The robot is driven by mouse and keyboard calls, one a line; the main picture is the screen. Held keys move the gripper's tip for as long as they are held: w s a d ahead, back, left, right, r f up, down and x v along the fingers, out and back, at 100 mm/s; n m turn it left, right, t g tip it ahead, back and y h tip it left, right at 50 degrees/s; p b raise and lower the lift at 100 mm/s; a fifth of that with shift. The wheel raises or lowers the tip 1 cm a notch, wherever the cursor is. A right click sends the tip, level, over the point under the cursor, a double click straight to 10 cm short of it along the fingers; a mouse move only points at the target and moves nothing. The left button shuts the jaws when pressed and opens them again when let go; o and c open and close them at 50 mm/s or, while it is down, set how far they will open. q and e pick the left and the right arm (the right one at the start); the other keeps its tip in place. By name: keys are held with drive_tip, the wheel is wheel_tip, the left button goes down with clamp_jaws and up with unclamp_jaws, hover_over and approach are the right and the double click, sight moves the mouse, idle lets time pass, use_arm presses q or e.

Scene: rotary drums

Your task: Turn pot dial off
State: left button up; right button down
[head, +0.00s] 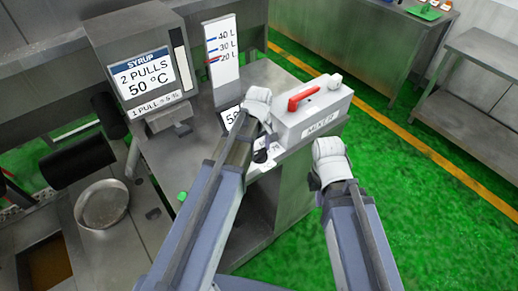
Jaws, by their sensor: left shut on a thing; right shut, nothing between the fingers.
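My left arm reaches up to the front of the grey metal counter, and its white wrist bends down beside the mixer box. My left gripper (262,152) is shut at a small dark knob-like part below the wrist, which looks like the pot dial; the wrist and arm hide most of it, so I cannot read its setting. My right gripper (315,182) is shut and empty, to the right of the counter and apart from it, mostly hidden by its white wrist.
The mixer box (318,120) with a red lever (303,97) stands right of my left wrist. A syrup dispenser (128,38) and a level gauge (222,68) stand behind. A round metal pan (102,204) is at left. Green floor (440,215) is clear at right.

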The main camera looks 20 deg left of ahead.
sight(259, 152)
idle(0.3)
use_arm(q)
drive_tip(key=o, duration=1.2)
drive_tip(key=shift+o, duration=0.2)
drive_tip(key=shift+r, duration=0.1)
wheel_tip(259, 152, up, 8)
drive_tip(key=p, duration=0.8)
drive_tip(key=shift+f, duration=0.2)
